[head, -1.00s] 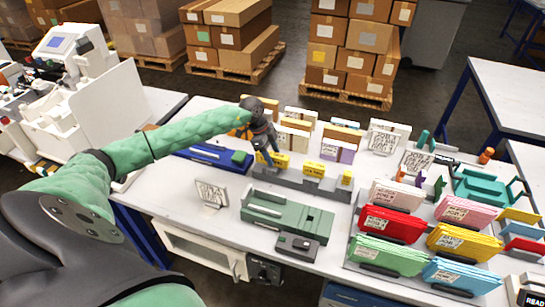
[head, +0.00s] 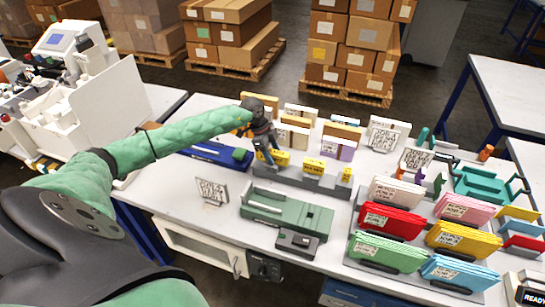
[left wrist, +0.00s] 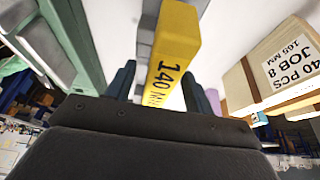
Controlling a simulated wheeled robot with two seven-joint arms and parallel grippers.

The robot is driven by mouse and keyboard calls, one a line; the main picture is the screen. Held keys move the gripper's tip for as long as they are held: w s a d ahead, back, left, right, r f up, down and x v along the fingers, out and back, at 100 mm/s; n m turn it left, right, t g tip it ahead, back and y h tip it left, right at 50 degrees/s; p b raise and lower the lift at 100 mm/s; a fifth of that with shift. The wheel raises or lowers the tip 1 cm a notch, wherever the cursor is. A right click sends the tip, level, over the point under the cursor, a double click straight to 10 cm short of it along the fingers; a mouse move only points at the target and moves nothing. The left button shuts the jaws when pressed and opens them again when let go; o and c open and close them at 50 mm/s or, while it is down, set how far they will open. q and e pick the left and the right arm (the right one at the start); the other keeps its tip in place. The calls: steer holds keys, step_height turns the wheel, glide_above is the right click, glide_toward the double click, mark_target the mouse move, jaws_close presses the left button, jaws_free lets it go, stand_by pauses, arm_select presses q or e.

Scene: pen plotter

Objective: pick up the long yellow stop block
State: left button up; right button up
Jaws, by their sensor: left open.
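The long yellow stop block (head: 282,159) sits at the left end of a grey holder (head: 290,181) on the table, next to two shorter yellow blocks (head: 314,167). My left gripper (head: 267,157) is at this left block, pointing down, and partly covers it. In the left wrist view the yellow block (left wrist: 176,40) carries the print 140 MM and lies between the two open fingers of my left gripper (left wrist: 157,82). Gaps seem to show on both sides of it. The block's near end is hidden by the gripper body. My right gripper is not in view.
A blue device (head: 215,152) lies left of the holder, and a green one (head: 287,214) in front. Card stacks (head: 297,133) stand close behind; a labelled stack (left wrist: 268,72) shows right of the gripper. Colored card stacks (head: 391,221) fill the right.

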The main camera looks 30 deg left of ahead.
arm_select(q)
steer(key=c, duration=1.1)
steer(key=shift+c, duration=0.2)
